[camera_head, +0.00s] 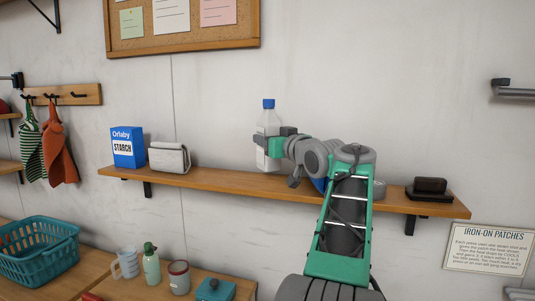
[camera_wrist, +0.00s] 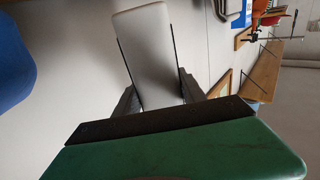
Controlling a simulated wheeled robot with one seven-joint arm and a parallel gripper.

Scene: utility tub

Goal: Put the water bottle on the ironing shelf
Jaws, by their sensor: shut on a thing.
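The water bottle (camera_head: 268,122) is pale and clear with a blue cap, and it is upright at the wall end of my arm. My gripper (camera_head: 272,142) is shut on its side. In the wrist view a whitish body (camera_wrist: 150,50), which looks like the bottle, sits between the two dark fingers of my gripper (camera_wrist: 160,82). The wooden ironing shelf (camera_head: 225,181) runs along the wall. The bottle's base is close to the shelf's top; I cannot tell whether it touches. My arm hides part of the shelf to the right.
A blue item (camera_head: 320,185) is mostly hidden behind my arm. Below, a counter holds a teal basket (camera_head: 40,250), a mug and bottles.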

